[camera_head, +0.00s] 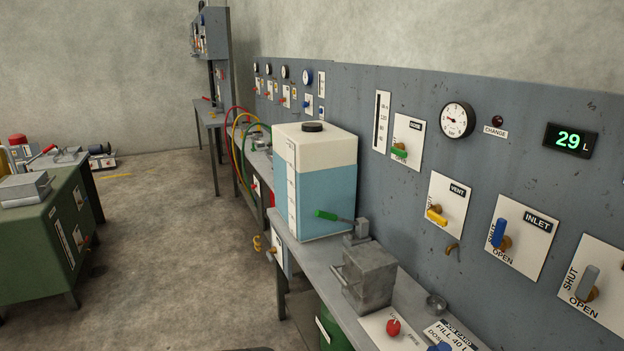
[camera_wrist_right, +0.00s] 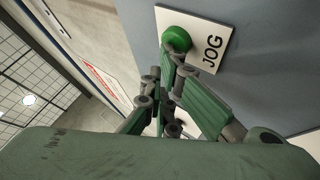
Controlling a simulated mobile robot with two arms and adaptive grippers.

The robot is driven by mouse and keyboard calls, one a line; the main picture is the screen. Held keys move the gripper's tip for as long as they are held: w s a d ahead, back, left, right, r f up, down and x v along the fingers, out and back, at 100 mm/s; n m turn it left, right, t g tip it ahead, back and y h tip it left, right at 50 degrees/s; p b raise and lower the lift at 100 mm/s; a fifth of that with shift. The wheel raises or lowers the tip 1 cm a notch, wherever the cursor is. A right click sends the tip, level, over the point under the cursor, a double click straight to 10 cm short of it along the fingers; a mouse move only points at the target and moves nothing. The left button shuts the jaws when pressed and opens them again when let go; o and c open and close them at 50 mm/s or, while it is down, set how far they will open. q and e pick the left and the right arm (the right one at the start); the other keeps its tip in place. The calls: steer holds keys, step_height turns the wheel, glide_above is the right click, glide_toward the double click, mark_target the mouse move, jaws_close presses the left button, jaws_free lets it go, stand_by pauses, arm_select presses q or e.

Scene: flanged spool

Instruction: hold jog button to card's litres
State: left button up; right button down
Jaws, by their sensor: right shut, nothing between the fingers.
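The display (camera_head: 570,141) on the grey panel reads 29 L in green digits. The job card (camera_head: 452,333) lies at the bottom edge of the head view and reads FILL 40 L; its lower lines are cut off. In the right wrist view, the green jog button (camera_wrist_right: 177,40) sits on a white plate marked JOG. My right gripper (camera_wrist_right: 173,66) is shut and empty, its fingertips at the lower edge of the button. I cannot tell whether they press it. Neither gripper shows in the head view.
A tank (camera_head: 326,200) with blue liquid stands on the bench beside a grey metal block (camera_head: 368,277). The panel carries a vent lever (camera_head: 437,216), a blue inlet lever (camera_head: 498,233) and a gauge (camera_head: 457,120). A green cabinet (camera_head: 40,245) stands left; the floor between is clear.

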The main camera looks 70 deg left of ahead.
steer(key=shift+s, duration=0.75)
steer(key=s+p, duration=0.2)
steer(key=s, duration=0.3)
steer(key=shift+d, duration=0.1)
stand_by(0.4)
